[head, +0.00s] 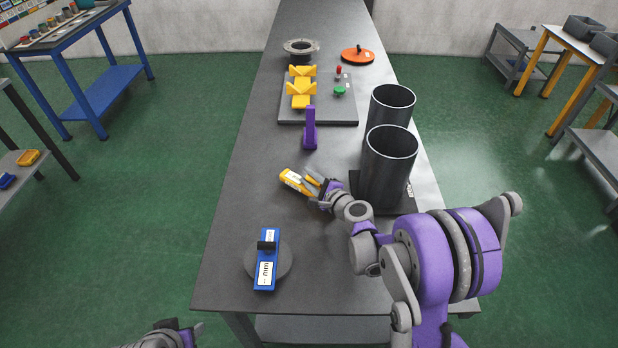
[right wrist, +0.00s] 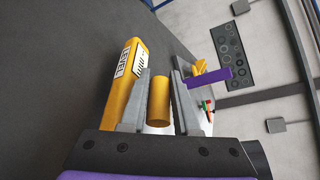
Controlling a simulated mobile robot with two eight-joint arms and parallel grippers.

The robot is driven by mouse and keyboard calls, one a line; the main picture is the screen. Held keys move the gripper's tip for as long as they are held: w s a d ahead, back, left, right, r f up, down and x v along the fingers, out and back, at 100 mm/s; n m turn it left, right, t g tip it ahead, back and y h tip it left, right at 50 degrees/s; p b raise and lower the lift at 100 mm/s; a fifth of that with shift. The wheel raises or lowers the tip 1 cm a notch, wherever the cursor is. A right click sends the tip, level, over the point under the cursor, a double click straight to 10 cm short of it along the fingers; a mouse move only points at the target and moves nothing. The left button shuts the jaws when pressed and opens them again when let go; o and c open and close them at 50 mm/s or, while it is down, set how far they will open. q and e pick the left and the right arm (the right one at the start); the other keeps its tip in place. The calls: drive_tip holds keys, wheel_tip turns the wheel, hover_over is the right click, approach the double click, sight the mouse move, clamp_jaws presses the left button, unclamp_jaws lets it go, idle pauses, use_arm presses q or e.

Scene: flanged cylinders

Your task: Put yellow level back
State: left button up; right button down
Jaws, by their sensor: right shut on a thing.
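The yellow level (head: 291,179) is a small yellow block with a white label, over the middle of the table in the head view. My right gripper (head: 317,184) is shut on its round yellow handle. In the right wrist view the handle (right wrist: 159,101) sits between the two grey fingers, and the labelled body of the level (right wrist: 122,80) lies beside the left finger. I cannot tell whether the level touches the table. Part of my left gripper (head: 190,333) shows at the bottom edge of the head view; its fingers are mostly hidden.
Two dark open cylinders (head: 388,165) stand right of my right gripper. A purple upright piece (head: 310,130) and a plate with yellow V-blocks (head: 301,88) are behind. A blue level (head: 266,270) lies on a grey disc in front. The table's left-middle is clear.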

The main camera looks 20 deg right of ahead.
drive_tip(key=shift+f+b, duration=0.4)
drive_tip(key=shift+f, duration=0.3)
drive_tip(key=c, duration=0.6)
unclamp_jaws()
drive_tip(key=shift+s, duration=0.15)
drive_tip(key=v, duration=1)
drive_tip(key=shift+s+d+r+b, duration=0.15)
drive_tip(key=shift+s+r+b, duration=0.1)
drive_tip(key=shift+b, duration=0.15)
